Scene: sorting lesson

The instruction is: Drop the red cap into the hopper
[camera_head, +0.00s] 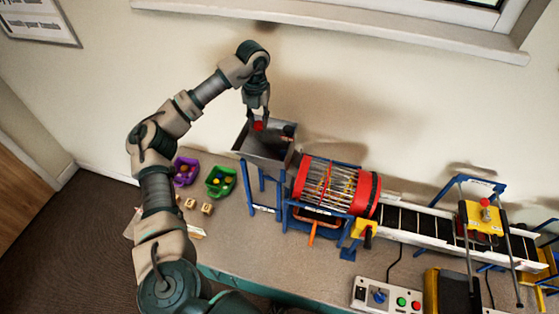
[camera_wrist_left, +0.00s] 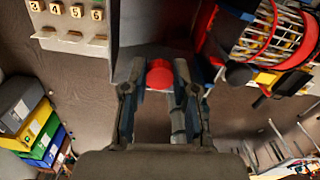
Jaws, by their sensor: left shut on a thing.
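The red cap (camera_head: 258,126) is held between the fingertips of my left gripper (camera_head: 258,116), which points down and is shut on it. The hopper (camera_head: 262,156) is a grey metal open-topped bin on blue legs. In the head view the cap and fingertips appear over the hopper's opening; its exact height above the rim is hard to tell. In the left wrist view the cap (camera_wrist_left: 160,74) is a red disc between the two fingers. My right gripper is not in view.
A red-ended drum with wire bars (camera_head: 336,186) stands right of the hopper, leading to a conveyor (camera_head: 410,219). Purple (camera_head: 186,178) and green (camera_head: 221,188) bins sit left. A control box (camera_head: 385,297) is at the front. The wall is close behind.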

